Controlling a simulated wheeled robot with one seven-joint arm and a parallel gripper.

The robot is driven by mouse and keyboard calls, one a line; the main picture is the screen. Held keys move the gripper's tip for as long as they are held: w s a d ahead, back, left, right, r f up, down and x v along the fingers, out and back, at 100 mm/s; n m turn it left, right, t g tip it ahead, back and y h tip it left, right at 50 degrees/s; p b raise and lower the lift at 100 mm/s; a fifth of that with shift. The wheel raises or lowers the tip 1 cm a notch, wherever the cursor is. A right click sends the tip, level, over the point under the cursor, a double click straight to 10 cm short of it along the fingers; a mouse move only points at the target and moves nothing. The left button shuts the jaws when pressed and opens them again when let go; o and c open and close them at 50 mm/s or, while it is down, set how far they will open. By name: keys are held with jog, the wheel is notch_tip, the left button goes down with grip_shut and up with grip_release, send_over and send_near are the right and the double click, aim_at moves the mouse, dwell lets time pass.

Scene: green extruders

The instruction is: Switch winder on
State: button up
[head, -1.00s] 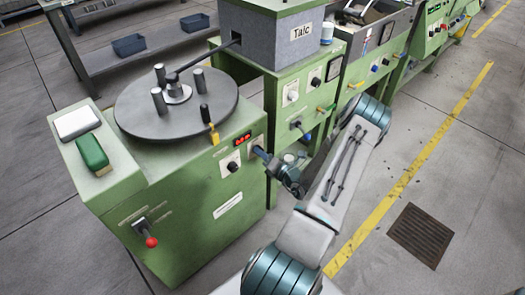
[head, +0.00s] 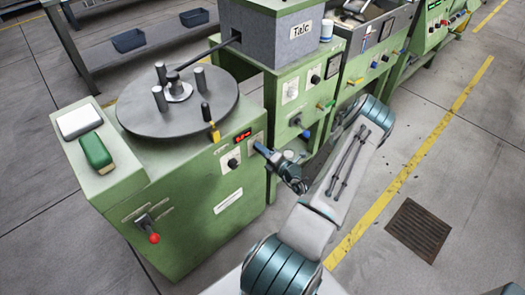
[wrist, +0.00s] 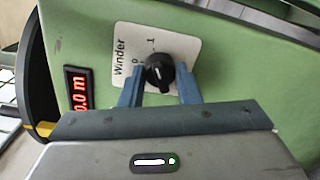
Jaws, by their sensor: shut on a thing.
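The winder switch is a black rotary knob (wrist: 158,72) on a white plate (wrist: 127,60) marked "Winder", 0 and 1. My gripper (wrist: 156,88) is shut on the knob, with one blue finger on each side of it. The exact direction of the knob's pointer is hard to tell. In the head view, my gripper (head: 258,148) reaches the upper right of the green winder cabinet's front (head: 190,225) and hides the knob.
A red digital display (head: 243,136) and another black knob (head: 233,163) sit left of my gripper. The "Talc" machine (head: 300,60) stands behind. Floor at right is clear.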

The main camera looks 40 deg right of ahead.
jog(key=o, duration=1)
jog(key=shift+c, duration=0.2)
jog(key=shift+s, duration=0.15)
jog(key=s, duration=1.3)
jog(key=shift+s+d+r, duration=0.3)
jog(key=shift+d, duration=0.15)
